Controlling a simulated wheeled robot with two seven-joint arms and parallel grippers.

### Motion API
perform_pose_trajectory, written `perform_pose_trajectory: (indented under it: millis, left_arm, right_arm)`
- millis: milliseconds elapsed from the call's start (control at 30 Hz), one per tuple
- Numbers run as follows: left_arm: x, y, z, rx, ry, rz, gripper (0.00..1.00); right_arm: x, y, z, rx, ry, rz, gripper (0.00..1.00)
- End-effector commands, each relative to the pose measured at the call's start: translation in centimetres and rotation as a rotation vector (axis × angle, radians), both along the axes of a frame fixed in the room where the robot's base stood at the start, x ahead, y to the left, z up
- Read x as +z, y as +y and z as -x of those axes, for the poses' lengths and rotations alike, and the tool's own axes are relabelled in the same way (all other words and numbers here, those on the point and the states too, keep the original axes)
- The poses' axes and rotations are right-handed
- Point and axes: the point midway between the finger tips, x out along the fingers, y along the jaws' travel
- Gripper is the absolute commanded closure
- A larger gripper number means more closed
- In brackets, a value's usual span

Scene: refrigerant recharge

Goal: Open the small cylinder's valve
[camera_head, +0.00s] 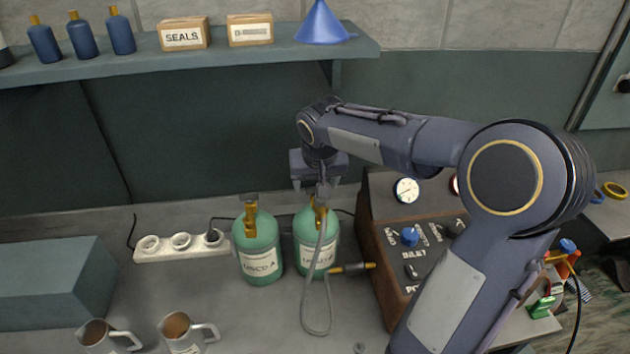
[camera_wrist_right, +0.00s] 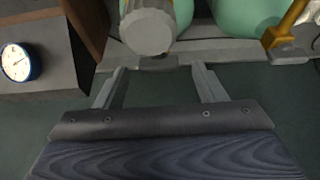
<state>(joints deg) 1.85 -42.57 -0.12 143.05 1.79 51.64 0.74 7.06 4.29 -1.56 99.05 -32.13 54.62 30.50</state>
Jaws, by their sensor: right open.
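Two green cylinders with white labels stand side by side on the bench: a left one (camera_head: 257,248) and a right one (camera_head: 313,258). They look close in size, so I cannot tell which is the small one. Each has a brass valve on top; the left valve (camera_head: 251,215) is clear to see. My right gripper (camera_head: 316,187) is above the right cylinder, open and pointing down, and hides part of its valve. In the right wrist view, a grey round knob (camera_wrist_right: 148,30) sits just beyond the open fingertips (camera_wrist_right: 158,72), with nothing between them. My left gripper is not in view.
A grey hose (camera_head: 306,305) hangs in front of the right cylinder, beside a brass fitting (camera_head: 350,268). A gauge box (camera_head: 378,215) stands close on the right. A power strip (camera_head: 160,250) lies left, with two mugs (camera_head: 185,335) in front. A shelf (camera_head: 200,62) runs above.

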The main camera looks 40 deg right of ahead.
Motion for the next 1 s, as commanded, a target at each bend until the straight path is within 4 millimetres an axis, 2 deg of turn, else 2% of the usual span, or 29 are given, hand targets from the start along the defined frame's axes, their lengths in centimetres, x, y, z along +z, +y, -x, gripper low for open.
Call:
perform_pose_trajectory:
  millis: [133,367,733,1000]
  left_arm:
    - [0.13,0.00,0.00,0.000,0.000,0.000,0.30]
    - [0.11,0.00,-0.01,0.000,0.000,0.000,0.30]
    - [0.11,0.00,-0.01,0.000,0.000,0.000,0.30]
    - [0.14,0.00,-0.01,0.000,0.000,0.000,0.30]
  right_arm:
    - [-0.82,-0.18,-0.25,0.000,0.001,0.000,0.36]
    - [-0.91,-0.17,-0.29,0.000,0.000,-0.001,0.36]
    - [-0.87,-0.17,-0.28,0.000,0.000,-0.001,0.81]
    - [-0.84,-0.19,-0.26,0.029,-0.002,-0.001,0.81]
